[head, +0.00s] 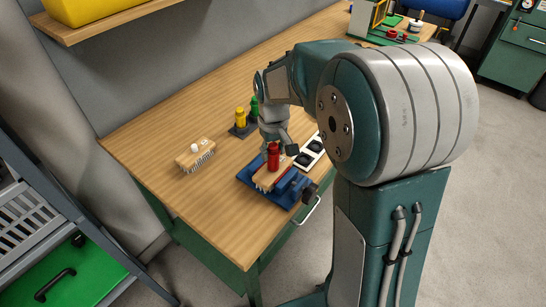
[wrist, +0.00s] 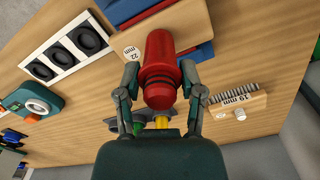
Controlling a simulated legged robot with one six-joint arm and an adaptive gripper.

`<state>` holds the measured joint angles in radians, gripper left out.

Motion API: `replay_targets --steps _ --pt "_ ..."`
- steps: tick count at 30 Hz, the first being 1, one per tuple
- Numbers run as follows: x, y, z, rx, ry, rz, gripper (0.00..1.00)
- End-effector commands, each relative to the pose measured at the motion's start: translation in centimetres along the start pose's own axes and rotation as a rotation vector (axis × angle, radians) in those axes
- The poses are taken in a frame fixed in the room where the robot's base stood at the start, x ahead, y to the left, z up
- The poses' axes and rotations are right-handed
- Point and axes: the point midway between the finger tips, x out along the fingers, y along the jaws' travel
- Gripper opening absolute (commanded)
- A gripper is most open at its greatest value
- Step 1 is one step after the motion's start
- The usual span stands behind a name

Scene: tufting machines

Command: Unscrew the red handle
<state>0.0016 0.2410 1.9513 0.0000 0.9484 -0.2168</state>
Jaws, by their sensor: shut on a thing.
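The red handle (head: 273,157) stands upright on a wooden needle block in the blue fixture (head: 290,187), near the front edge of the workbench. In the wrist view the red handle (wrist: 160,70) sits between the two fingers, on the block (wrist: 124,38) labelled "22 mm". My gripper (head: 274,146) comes down on the handle from above. In the wrist view my gripper (wrist: 160,88) is shut on the handle, one finger on each side. The base of the handle, where it meets the block, is partly hidden.
A second needle block (head: 195,154), labelled "19 mm" in the wrist view, lies left on the bench with a white knob. Yellow (head: 240,117) and green (head: 254,107) handles stand in a dark holder behind. A white strip with round black sockets (head: 311,150) lies right of the fixture.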

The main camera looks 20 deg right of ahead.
Motion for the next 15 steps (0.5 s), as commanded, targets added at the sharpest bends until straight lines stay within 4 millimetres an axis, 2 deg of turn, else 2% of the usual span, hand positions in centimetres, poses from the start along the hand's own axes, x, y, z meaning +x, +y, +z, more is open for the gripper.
replay_targets --steps 9,15 --pt "0.07 -0.02 0.11 -0.344 -0.005 -0.002 0.08" --pt "0.07 -0.02 0.12 -0.394 -0.005 -0.002 0.08"
